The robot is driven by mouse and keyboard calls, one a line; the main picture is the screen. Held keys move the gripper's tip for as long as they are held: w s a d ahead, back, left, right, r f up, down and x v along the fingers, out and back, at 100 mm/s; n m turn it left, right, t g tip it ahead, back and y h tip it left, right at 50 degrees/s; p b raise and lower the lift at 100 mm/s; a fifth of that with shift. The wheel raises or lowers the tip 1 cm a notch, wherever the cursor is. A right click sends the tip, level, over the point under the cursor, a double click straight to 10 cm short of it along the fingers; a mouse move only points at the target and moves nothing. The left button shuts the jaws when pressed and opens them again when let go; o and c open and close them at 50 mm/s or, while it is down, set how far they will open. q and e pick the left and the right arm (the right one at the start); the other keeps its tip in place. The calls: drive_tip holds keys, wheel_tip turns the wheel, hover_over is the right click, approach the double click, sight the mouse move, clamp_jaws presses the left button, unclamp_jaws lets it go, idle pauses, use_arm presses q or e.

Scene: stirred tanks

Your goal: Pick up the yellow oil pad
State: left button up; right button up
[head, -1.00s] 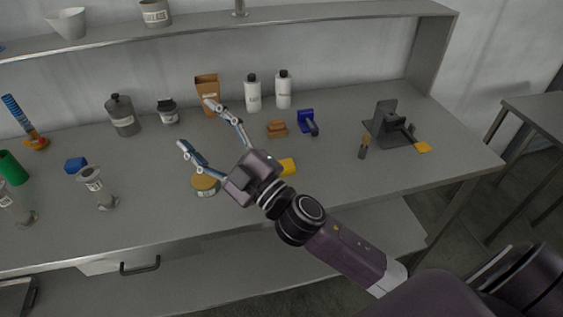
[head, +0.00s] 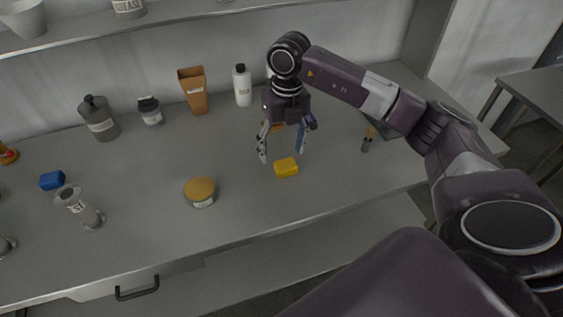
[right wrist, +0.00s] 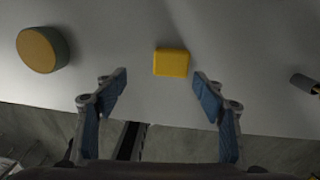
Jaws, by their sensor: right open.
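The yellow oil pad (head: 286,168) is a small yellow block lying flat on the grey bench top. In the right wrist view the pad (right wrist: 172,62) lies ahead of the fingertips, between their lines. My right gripper (head: 281,156) points down above the bench, just behind the pad in the head view, its fingers spread to either side. The right gripper (right wrist: 160,77) is open and empty, apart from the pad. My left gripper is in neither view.
A round yellow-lidded tin (head: 200,191) stands left of the pad and shows in the right wrist view (right wrist: 42,49). A blue block (head: 52,180), a brown carton (head: 193,90) and a white bottle (head: 242,86) stand farther off. Bare bench surrounds the pad.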

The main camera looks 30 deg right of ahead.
sight(286, 164)
drive_tip(key=shift+s+d+r+h, duration=0.1)
drive_tip(key=shift+d+h, duration=0.2)
drive_tip(key=shift+d, duration=0.55)
drive_tip(key=shift+d+f, duration=0.15)
drive_tip(key=shift+f, duration=0.1)
drive_tip(key=shift+f+p, duration=0.55)
drive_tip(key=shift+f, duration=0.35)
drive_tip(key=f, duration=0.1)
drive_tip(key=f+p, duration=0.1)
drive_tip(key=f, duration=0.1)
drive_tip(key=f+p, duration=0.1)
drive_tip(key=shift+w+a+f, duration=0.2)
drive_tip(key=shift+a+f, duration=0.05)
drive_tip(key=shift+f, duration=0.35)
drive_tip(key=shift+c, duration=0.7)
drive_tip(key=c, duration=0.9)
